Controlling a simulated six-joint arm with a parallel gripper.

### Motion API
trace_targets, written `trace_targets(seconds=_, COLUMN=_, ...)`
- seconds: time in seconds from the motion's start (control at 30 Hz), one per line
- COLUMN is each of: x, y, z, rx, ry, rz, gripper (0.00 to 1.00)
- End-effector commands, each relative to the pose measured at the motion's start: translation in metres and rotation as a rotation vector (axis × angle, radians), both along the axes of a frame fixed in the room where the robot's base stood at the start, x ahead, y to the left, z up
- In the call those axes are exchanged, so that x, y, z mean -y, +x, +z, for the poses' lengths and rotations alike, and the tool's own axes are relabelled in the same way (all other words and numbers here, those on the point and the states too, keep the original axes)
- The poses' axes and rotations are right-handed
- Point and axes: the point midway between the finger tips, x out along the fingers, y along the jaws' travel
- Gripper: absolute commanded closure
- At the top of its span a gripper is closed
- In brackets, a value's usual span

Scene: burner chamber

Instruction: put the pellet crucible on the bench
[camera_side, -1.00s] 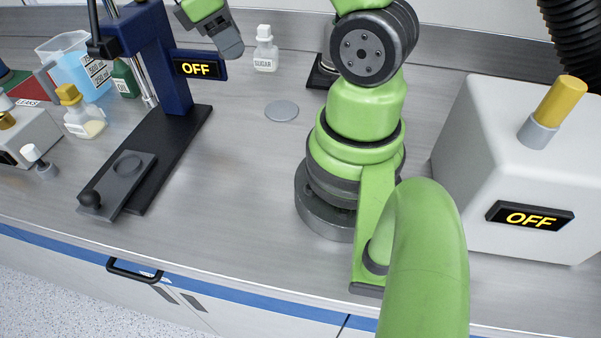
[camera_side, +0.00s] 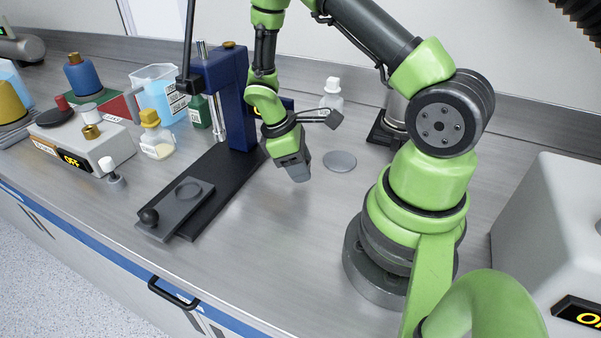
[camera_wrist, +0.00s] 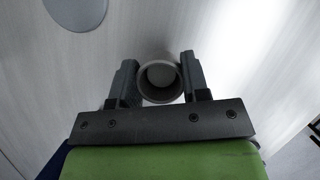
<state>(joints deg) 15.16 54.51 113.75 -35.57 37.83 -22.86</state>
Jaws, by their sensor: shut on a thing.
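The pellet crucible (camera_wrist: 160,76) shows in the wrist view as a small pale round cup with a grey disc-like pellet or floor inside. My gripper (camera_side: 298,176) is shut on it, with one finger on each side. In the side view my gripper points down over the bench (camera_side: 290,245), right of the dark stand base; the crucible is hidden there. The gap between the crucible and the bench cannot be judged clearly.
A flat grey disc (camera_side: 340,162) lies on the bench just right of my gripper. A blue press-like stand (camera_side: 228,95) with a dark base and sliding plate (camera_side: 178,208) is at left. A white-capped bottle (camera_side: 332,94) stands behind. The front middle bench is clear.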

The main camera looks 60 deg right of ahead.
Motion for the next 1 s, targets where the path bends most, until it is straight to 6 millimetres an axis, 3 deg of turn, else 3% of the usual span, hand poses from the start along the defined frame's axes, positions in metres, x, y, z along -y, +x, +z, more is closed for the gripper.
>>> trace_targets(seconds=0.2, x=0.0, y=0.0, z=-0.025, rx=-0.001, ry=0.001, rz=0.001, gripper=0.85)
trace_targets(seconds=0.57, x=0.0, y=0.0, z=-0.028, rx=0.0, ry=0.001, rz=0.002, gripper=0.85)
trace_targets(seconds=0.6, x=0.0, y=0.0, z=-0.028, rx=0.0, ry=0.001, rz=0.002, gripper=0.53)
trace_targets(seconds=0.7, x=0.0, y=0.0, z=-0.028, rx=0.0, ry=0.001, rz=0.002, gripper=0.32)
trace_targets(seconds=1.0, x=0.0, y=0.0, z=-0.026, rx=0.001, ry=0.0, rz=0.001, gripper=0.32)
